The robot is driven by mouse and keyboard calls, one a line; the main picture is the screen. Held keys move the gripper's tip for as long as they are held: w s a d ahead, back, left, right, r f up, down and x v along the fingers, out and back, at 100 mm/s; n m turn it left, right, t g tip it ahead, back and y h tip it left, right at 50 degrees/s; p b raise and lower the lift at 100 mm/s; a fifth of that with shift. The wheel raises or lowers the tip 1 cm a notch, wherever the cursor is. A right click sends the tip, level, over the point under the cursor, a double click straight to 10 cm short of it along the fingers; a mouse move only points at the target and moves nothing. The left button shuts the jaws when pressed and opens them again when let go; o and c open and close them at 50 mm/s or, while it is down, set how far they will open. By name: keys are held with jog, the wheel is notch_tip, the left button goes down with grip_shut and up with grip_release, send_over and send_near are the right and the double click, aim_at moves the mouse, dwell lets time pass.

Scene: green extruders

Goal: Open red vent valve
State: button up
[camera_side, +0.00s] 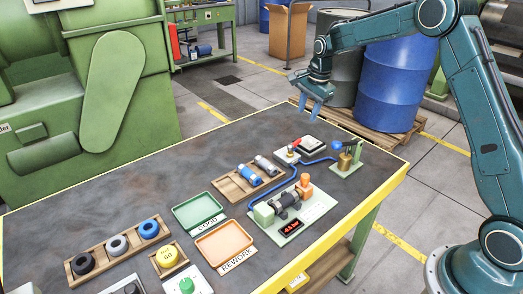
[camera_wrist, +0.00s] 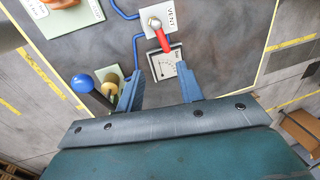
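The red vent valve handle (camera_wrist: 163,42) sits on a white plate marked VENT (camera_wrist: 155,25) in the wrist view. The handle slants down and right from a metal hub (camera_wrist: 154,23). In the side view, the small red handle (camera_side: 296,141) shows above its white plate (camera_side: 286,157) near the table's far side. My gripper (camera_side: 310,105) hangs in the air above the far table edge, well clear of the valve. In the wrist view, my gripper (camera_wrist: 160,71) has its two blue fingers apart with nothing between them. The handle lies beyond the fingertips, untouched.
A gauge (camera_side: 312,147) stands beside the vent plate. A blue ball-topped lever (camera_side: 337,145) with a brass part is to its right. Blue tubing (camera_side: 270,190) runs to the pump board (camera_side: 312,212). Green (camera_side: 180,225) and orange trays lie nearer. Drums (camera_side: 395,85) stand behind.

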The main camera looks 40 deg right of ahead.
jog(key=s+a+r+n+t, duration=0.1)
jog(key=s+a+r+n, duration=0.5)
jog(key=s+r, duration=0.5)
jog(key=shift+a+v, duration=0.2)
jog(key=shift+v, duration=0.7)
jog(key=shift+w, duration=0.1)
jog(key=m+g, duration=0.1)
jog(key=m, duration=0.3)
send_over(297, 141)
jog(key=s, duration=0.3)
notch_tip(297, 141, down, 11)
jog(key=shift+d+f, duration=0.15)
jog(key=shift+d, duration=0.2)
jog(key=shift+f, duration=0.1)
jog(key=w+f, duration=0.1)
jog(key=f, duration=0.8)
jog(key=w+f, duration=0.1)
jog(key=f, duration=0.3)
jog(key=shift+w+a+f, duration=0.2)
jog(key=shift+w+a, duration=0.1)
